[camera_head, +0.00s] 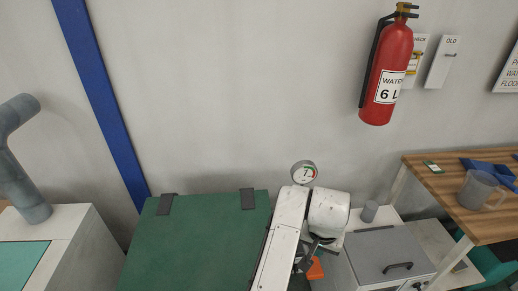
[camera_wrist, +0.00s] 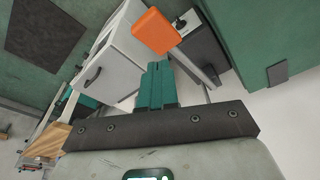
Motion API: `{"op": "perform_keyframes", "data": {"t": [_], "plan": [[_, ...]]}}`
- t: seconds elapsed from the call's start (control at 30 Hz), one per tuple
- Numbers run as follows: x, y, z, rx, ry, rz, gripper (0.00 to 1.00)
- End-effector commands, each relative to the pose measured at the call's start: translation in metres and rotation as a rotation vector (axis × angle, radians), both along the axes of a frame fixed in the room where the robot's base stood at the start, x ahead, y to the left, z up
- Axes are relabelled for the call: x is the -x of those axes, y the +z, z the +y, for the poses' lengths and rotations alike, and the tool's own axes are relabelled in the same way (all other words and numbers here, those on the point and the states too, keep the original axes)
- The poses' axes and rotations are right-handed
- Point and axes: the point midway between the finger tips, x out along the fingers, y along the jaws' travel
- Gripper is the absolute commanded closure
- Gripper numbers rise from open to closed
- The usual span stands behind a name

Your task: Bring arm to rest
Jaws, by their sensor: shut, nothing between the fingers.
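My gripper (camera_wrist: 157,68) shows in the wrist view, with its teal fingers close together and nothing visible between them. An orange block-shaped part (camera_wrist: 155,30) appears just beyond the fingertips; I cannot tell the depth between them.
A grey cabinet (camera_head: 388,255) with a dark handle stands right of the machine. A green panel (camera_head: 195,240) lies to its left. A wooden table (camera_head: 440,190) with a grey mug (camera_head: 478,190) is at right. A red extinguisher (camera_head: 388,75) hangs on the wall.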

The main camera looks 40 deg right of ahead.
Motion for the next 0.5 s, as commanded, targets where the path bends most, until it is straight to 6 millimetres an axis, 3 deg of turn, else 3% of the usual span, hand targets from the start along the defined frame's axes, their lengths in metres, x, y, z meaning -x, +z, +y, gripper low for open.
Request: {"op": "perform_keyframes", "data": {"t": [0.27, 0.37, 0.5], "plan": [[-0.002, 0.005, -0.008, 0.023, 0.005, -0.012, 1.00], [-0.008, 0.023, -0.031, 0.093, 0.031, -0.049, 1.00], [-0.023, 0.062, -0.069, 0.247, 0.124, -0.124, 1.00]]}}
